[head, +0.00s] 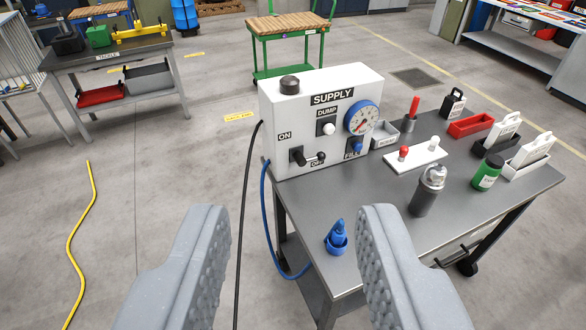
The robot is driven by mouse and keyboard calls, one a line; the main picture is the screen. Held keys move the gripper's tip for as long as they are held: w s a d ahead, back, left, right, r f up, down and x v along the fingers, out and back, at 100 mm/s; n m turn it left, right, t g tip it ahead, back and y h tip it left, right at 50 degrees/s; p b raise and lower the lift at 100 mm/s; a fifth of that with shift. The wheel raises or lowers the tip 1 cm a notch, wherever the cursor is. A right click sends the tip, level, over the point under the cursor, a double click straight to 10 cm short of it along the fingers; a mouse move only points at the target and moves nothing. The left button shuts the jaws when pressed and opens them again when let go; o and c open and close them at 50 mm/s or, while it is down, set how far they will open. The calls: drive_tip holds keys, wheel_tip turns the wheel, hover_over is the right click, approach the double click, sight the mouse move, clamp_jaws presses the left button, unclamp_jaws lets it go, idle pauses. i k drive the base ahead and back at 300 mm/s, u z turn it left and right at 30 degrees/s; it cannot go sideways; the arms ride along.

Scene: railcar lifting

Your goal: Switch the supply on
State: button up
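The white supply box (340,100) stands on the near left part of a grey metal cart. It has a pressure gauge (361,117), a DUMP knob (327,127) and a blue FILL knob (356,146). At its lower left is a black rotary switch (297,155) between the ON label (284,136) and the partly covered OFF label. Its lever points right, to the OFF side. The lamp (289,84) on top looks dark. My gripper (290,212) is open and empty, its two grey fingers apart in front of the box and cart edge, clear of the switch.
A blue fitting (337,238) sits on the cart top (385,205) near the right finger. A grey cylinder (427,192), a green jar (487,173) and a red tray (470,125) stand further right. Black and blue hoses hang left of the cart. A yellow hose (78,230) lies on open floor.

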sight(313, 159)
drive_tip(key=k, duration=0.6)
drive_tip(key=z, duration=0.25)
drive_tip(key=i, duration=0.75)
drive_tip(key=u, duration=0.2)
drive_tip(key=k, duration=0.55)
drive_tip(key=z, duration=0.5)
drive_tip(key=i, duration=1.35)
drive_tip(key=u, duration=0.2)
